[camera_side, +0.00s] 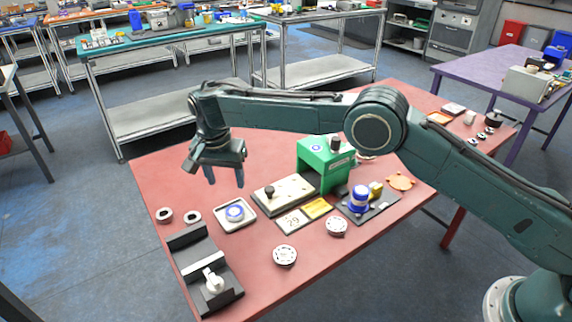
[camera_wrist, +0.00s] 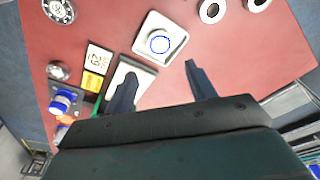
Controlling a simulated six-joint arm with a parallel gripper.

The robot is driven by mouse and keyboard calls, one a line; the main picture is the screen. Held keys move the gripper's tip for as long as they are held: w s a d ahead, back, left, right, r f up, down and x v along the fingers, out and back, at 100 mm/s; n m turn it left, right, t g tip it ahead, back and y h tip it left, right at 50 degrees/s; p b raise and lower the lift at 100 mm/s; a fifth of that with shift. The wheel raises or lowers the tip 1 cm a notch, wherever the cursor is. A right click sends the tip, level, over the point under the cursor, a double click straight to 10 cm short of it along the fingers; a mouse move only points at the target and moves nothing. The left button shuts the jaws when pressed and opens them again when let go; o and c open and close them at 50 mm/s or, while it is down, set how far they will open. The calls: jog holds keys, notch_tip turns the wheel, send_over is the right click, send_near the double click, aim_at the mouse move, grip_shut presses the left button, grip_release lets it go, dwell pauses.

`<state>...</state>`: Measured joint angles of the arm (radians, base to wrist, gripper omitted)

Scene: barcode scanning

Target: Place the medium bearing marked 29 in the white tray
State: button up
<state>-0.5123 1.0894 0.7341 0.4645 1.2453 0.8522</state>
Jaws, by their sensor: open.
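The white tray (camera_side: 248,222) lies on the red table and shows in the wrist view (camera_wrist: 180,41). A round pale part with a blue ring (camera_side: 235,213) sits inside it, also in the wrist view (camera_wrist: 160,43); no number is readable on it. A card marked 29 (camera_side: 292,222) lies right of the tray, also in the wrist view (camera_wrist: 97,58). My gripper (camera_side: 226,182) is open and empty above the table, behind the tray in the side view; its fingers show in the wrist view (camera_wrist: 160,73). I cannot tell which part is the medium bearing.
Two small rings (camera_side: 165,215) (camera_side: 193,217) lie left of the tray. Two larger round parts (camera_side: 285,255) (camera_side: 336,226) lie in front and right. A black fixture (camera_side: 188,240), knobbed plate (camera_side: 287,192), green press (camera_side: 318,157) and blue-white cylinder (camera_side: 358,199) stand around.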

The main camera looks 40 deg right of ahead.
jog(key=shift+r, duration=0.25)
dwell(0.4)
jog(key=s+d+r+n+t, duration=0.15)
jog(key=s+d+r, duration=0.25)
jog(key=d+r, duration=0.4)
jog(key=s+d+r+n, duration=0.2)
jog(key=s+d+r, duration=0.3)
jog(key=r, duration=0.6)
jog(key=s+d+r+n+t, duration=0.15)
jog(key=s+d+r, duration=0.35)
jog(key=s+d, duration=0.65)
jog(key=s+d+f+n, duration=0.1)
jog(key=s+f+n, duration=0.1)
jog(key=s, duration=0.8)
jog(key=s+d+f+n+t+y, duration=0.1)
jog(key=s+f+n, duration=0.1)
jog(key=s, duration=0.9)
jog(key=shift+d+f, duration=0.25)
jog(key=shift+f, duration=0.65)
